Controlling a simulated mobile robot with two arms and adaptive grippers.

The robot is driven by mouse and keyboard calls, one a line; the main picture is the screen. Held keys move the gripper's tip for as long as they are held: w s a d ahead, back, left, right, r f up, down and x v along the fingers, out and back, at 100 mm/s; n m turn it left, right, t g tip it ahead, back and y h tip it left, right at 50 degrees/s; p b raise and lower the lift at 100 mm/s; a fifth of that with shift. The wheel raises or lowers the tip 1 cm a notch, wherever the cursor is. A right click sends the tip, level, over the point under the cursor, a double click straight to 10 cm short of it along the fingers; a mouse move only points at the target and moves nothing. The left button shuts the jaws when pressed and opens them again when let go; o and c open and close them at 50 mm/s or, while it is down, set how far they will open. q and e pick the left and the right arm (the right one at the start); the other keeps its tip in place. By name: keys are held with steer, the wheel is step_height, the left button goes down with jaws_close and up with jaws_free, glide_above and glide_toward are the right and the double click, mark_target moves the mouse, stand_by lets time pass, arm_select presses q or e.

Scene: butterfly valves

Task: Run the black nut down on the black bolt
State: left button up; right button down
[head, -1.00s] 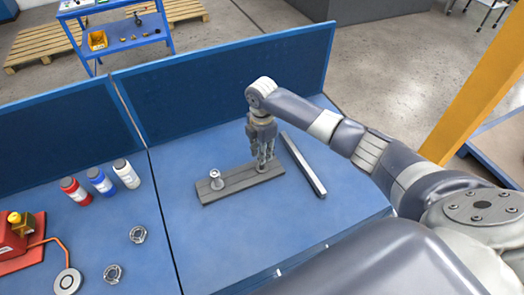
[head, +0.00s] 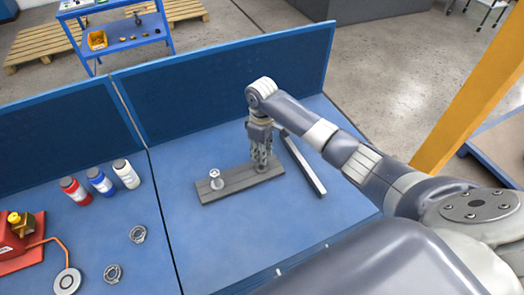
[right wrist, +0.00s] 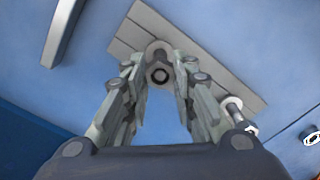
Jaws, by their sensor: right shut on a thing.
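My right gripper (head: 262,163) points down over the right end of a grey bar plate (head: 225,187) on the blue bench. In the right wrist view, its fingertips (right wrist: 160,72) are shut on the dark nut (right wrist: 158,50), which sits around the dark bolt (right wrist: 159,75). The bolt's round end shows between the fingers. How far down the bolt the nut sits cannot be told. In the head view the fingers hide most of the nut and bolt. My left gripper is not in view.
A silver bolt (head: 215,178) stands at the plate's left end. A long grey bar (head: 304,165) lies just right of the gripper. Blue panels (head: 225,80) edge the bench at the back.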

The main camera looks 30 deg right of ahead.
steer(key=m, duration=0.6)
steer(key=shift+a+m, duration=0.15)
steer(key=shift+m, duration=0.15)
steer(key=m, duration=0.5)
steer(key=shift+m, duration=0.3)
steer(key=c, duration=1.6)
jaws_free()
steer(key=shift+o, duration=0.2)
